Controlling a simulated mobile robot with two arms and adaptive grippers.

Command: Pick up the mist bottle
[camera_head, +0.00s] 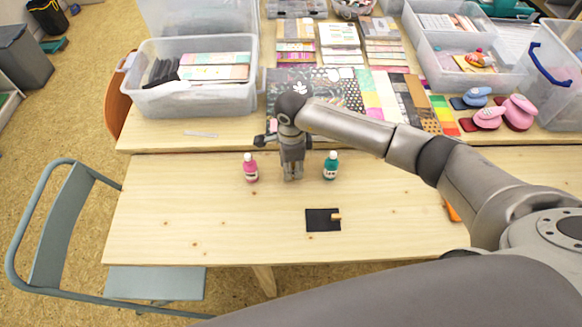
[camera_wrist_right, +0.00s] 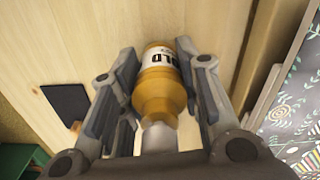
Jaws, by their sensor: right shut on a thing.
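My right gripper (camera_head: 292,172) points down at the table between a pink bottle (camera_head: 250,168) on its left and a teal bottle (camera_head: 330,166) on its right. In the right wrist view, the right gripper (camera_wrist_right: 157,58) is shut on an amber bottle (camera_wrist_right: 158,92) with a pale top and a white label ending in "LD". The fingers lie along both sides of it. This bottle is hidden behind the gripper in the head view. I cannot tell whether its base touches the table. My left gripper is not in view.
A black pad (camera_head: 316,221) with a small wooden piece (camera_head: 336,217) lies in front. Patterned papers (camera_head: 352,92), clear bins (camera_head: 190,102) and pink punches (camera_head: 488,118) fill the back table. The front table (camera_head: 190,215) is clear at left. A chair (camera_head: 62,222) stands at far left.

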